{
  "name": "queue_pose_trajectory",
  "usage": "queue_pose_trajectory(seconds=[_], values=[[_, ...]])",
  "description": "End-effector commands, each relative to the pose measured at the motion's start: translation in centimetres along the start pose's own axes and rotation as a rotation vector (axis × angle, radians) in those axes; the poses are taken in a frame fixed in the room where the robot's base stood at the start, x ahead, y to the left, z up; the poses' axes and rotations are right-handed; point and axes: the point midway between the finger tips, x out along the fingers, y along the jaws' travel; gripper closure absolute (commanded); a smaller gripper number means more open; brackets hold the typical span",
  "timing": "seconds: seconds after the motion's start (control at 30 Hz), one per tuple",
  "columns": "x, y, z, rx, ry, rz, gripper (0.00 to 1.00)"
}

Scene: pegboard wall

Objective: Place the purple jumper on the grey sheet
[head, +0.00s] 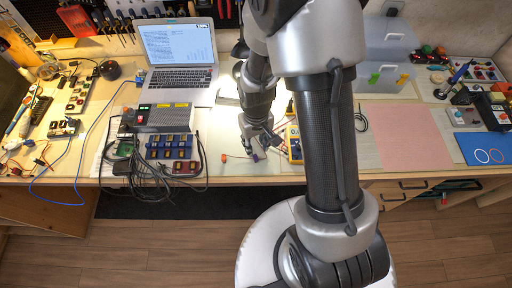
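My gripper (260,152) points down low over the front middle of the workbench, left of my arm column. A small purple patch, which looks like the purple jumper (262,155), shows at the fingertips. It is too small to tell whether the fingers are closed on it or only beside it. A pale grey-green sheet (362,146) lies flat on the bench right of my arm, beside a pink sheet (406,136). My arm hides part of the bench between.
A small orange piece (224,158) lies left of my gripper. A yellow multimeter (294,145) stands close on its right. A laptop (180,58), a power supply box (165,117), a tray of blue parts (170,146) and black cables fill the left. A blue mat (487,149) lies far right.

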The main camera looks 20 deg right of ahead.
Motion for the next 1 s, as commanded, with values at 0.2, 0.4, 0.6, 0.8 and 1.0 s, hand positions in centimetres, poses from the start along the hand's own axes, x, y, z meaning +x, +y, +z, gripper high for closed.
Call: queue_pose_trajectory(seconds=[0.2,0.4,0.6,0.8,1.0], values=[[-3.5,0.0,0.0,0.000,0.001,0.000,0.67],[-6.0,0.0,-0.1,0.003,0.021,0.002,0.67],[-14.3,-0.1,0.9,0.020,0.119,0.009,0.67],[-22.7,-0.4,4.8,0.042,0.229,0.014,0.67],[-28.2,-0.8,10.0,0.063,0.332,0.018,0.67]])
